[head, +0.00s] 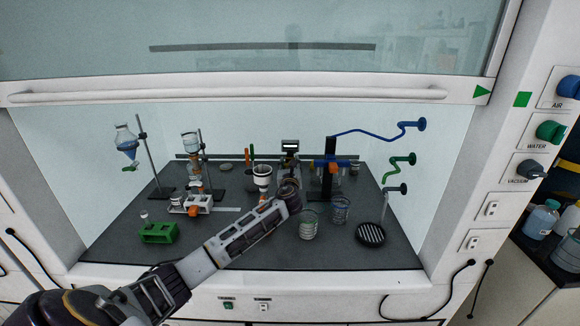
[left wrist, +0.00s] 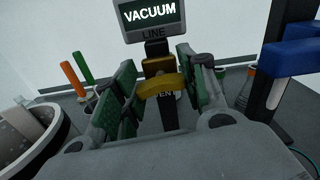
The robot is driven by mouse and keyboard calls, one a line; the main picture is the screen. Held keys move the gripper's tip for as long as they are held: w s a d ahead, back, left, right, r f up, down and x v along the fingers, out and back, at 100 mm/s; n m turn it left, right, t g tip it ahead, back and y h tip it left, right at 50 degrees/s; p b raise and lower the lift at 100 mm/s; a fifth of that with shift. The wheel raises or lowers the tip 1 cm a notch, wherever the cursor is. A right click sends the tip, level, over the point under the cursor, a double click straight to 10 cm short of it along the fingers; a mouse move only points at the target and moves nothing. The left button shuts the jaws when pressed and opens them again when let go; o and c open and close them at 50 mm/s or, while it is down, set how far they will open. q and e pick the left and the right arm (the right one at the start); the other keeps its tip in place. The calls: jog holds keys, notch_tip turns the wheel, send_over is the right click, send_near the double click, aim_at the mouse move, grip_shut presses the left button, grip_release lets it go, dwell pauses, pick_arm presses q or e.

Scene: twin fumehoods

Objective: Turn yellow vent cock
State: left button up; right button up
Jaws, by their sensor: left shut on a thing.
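The yellow vent cock (left wrist: 160,86) shows in the left wrist view, below a dark post head with a screen reading VACUUM (left wrist: 152,15) and the word LINE. The word VENT is partly visible under the cock. My left gripper (left wrist: 157,74) has its green-padded fingers on both sides of the cock and is shut on it. In the head view my left arm reaches into the hood, and the left gripper (head: 287,186) is at the foot of the vacuum line post (head: 290,147). The gripper hides the cock there. My right gripper is not in view.
A white-rimmed funnel vessel (head: 262,172) stands just left of the gripper. A blue-clamped stand (head: 330,168) is close on the right. A green rack (head: 159,233) is at the front left. The raised sash (head: 240,95) hangs above.

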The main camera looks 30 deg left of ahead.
pick_arm(q)
jog(key=n, duration=0.4)
jog(key=shift+b, duration=0.35)
jog(key=n+b, duration=0.1)
jog(key=n, duration=0.3)
jog(key=shift+a+f+n, duration=0.1)
jog(key=shift+n, duration=0.2)
jog(key=shift+s+n+b, duration=0.1)
jog(key=shift+n+b, duration=0.5)
jog(key=shift+n, duration=0.4)
jog(key=shift+n+b, duration=0.4)
jog(key=shift+n, duration=0.8)
jog(key=shift+a+n+b, duration=0.1)
jog(key=shift+n+b, duration=0.5)
jog(key=shift+n, duration=0.6)
jog(key=o, duration=0.8)
jog(key=shift+o, duration=1.2)
jog(key=shift+s+f, duration=0.1)
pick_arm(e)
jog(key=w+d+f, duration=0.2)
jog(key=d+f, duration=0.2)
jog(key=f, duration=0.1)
